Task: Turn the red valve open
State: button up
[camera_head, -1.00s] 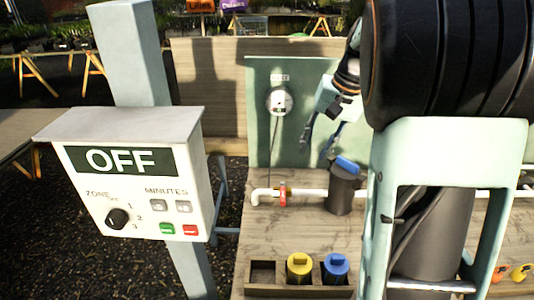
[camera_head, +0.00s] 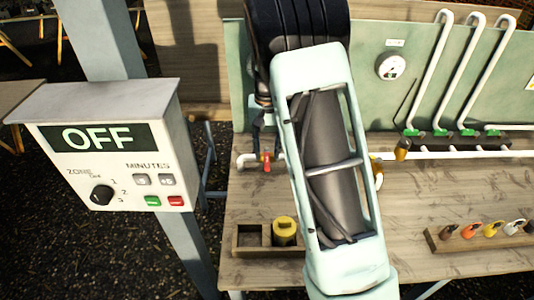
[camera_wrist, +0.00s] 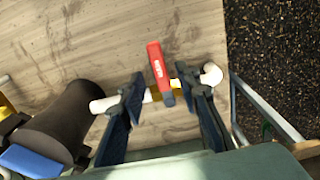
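The red valve handle (camera_wrist: 155,62) sits on a white pipe (camera_wrist: 104,104) with a yellowish fitting in the wrist view. In the head view the red valve (camera_head: 266,162) is at the left end of the pipe, on the wooden bench. My gripper (camera_wrist: 160,90) is open, with one dark finger on each side of the valve. Gaps show between the fingers and the valve; I cannot tell how deep the fingers reach.
A dark cylinder (camera_wrist: 65,115) with a blue top stands left of the gripper in the wrist view. The control box (camera_head: 105,150) reads OFF. A wooden holder (camera_head: 250,252) has a yellow-capped item (camera_head: 284,230). Colored padlocks (camera_head: 490,230) sit at right.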

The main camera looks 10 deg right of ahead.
aim_at(267, 158)
jog(key=shift+f, duration=1.05)
grip_shut()
